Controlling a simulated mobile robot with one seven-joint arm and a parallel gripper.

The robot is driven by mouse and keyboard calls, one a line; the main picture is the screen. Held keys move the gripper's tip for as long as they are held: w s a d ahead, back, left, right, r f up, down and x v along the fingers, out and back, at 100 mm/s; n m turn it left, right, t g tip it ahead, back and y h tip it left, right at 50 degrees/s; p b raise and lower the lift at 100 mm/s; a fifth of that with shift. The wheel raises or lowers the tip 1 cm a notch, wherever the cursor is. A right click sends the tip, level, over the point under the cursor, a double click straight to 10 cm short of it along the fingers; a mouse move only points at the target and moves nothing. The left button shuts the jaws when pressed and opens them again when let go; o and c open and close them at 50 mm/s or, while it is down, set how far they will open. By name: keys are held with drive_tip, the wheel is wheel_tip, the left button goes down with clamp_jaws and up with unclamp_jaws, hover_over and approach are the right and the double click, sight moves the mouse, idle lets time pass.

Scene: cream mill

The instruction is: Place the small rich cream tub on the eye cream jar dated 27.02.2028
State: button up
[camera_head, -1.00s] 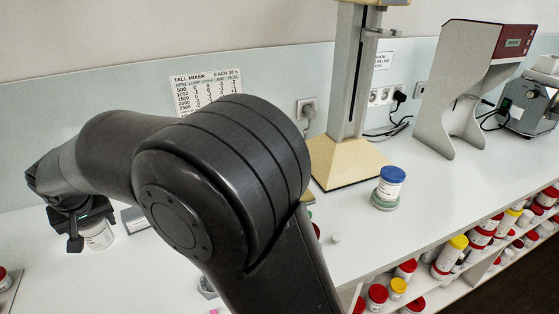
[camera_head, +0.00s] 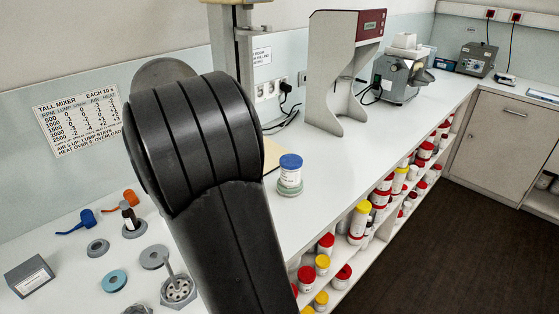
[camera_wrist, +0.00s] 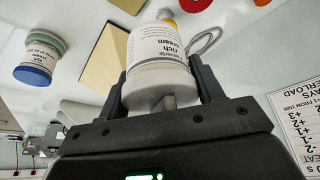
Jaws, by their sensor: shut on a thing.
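In the head view my arm hides the gripper and tub. A jar with a blue lid (camera_head: 290,162) stands on a green round piece (camera_head: 289,189) on the bench. It also shows at the left of the wrist view, blue lid (camera_wrist: 33,75) downward in the picture, apart from the held tub.
Small tools and round parts (camera_head: 114,281) and a grey box (camera_head: 30,277) lie at bench left. A tall stand (camera_head: 244,60) rises behind the blue-lidded jar. A grey machine (camera_head: 335,75) stands farther back. Bench right of the jar is clear. Shelves of lidded jars (camera_head: 360,218) line the front.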

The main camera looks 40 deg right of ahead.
drive_tip(key=s+d+r+m+g+h, duration=0.1)
drive_tip(key=s+d+r+m, duration=0.25)
drive_tip(key=s+d, duration=1.05)
drive_tip(key=s+d+r+m+g, duration=0.15)
drive_tip(key=s+d+m, duration=0.35)
drive_tip(key=s+d, duration=0.95)
approach(295, 156)
drive_tip(key=shift+w+d+h, duration=0.15)
drive_tip(key=shift+d+h, duration=0.15)
drive_tip(key=shift+d, duration=0.4)
drive_tip(key=shift+f, duration=2)
drive_tip(key=shift+f, duration=0.1)
drive_tip(key=o, duration=1)
